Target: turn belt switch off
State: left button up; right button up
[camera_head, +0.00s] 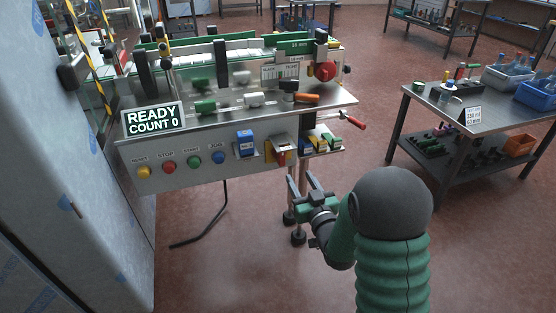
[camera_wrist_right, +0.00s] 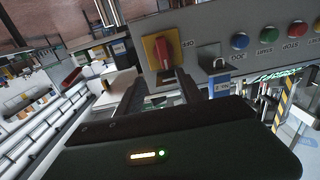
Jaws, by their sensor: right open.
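The belt switch (camera_head: 281,155) is a red handle on a yellow plate, on the front panel of the grey machine (camera_head: 200,172). In the right wrist view the red handle (camera_wrist_right: 164,52) shows closer, with an OFF label beside it; that view is turned over. My right gripper (camera_head: 303,183) is open, below and slightly right of the switch in the head view. In the right wrist view its dark fingers (camera_wrist_right: 160,93) are apart, with the switch beyond them and nothing between them. I cannot tell any contact. My left gripper is not in view.
Yellow, red, green and blue buttons (camera_head: 194,161) and a blue tag (camera_head: 245,143) are left of the switch. Small boxes (camera_head: 322,140) sit on a ledge to its right. A display (camera_head: 154,119) reads READY, COUNT 0. A side table (camera_head: 500,121) stands right across open floor.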

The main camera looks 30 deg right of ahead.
aim_at(283, 154)
jog(key=x, duration=0.3)
jog(key=a+b+x, duration=0.1)
jog(key=x, duration=0.3)
jog(key=a+x, duration=0.1)
jog(key=x, duration=0.2)
jog(key=shift+w+r+b, duration=0.25)
jog(key=shift+w+b, duration=0.1)
jog(key=shift+w, duration=0.05)
jog(key=shift+w+d+f, duration=0.15)
jog(key=shift+w+d, duration=0.5)
jog(key=shift+w, duration=0.3)
jog(key=shift+w+d, duration=0.1)
jog(key=shift+d, duration=0.2)
jog(key=shift+a, duration=0.3)
jog(key=shift+c, duration=0.7)
jog(key=shift+a, duration=0.1)
jog(key=shift+c, duration=2.5)
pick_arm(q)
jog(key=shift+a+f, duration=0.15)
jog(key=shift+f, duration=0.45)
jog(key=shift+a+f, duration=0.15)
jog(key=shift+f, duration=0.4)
pick_arm(e)
grip_shut()
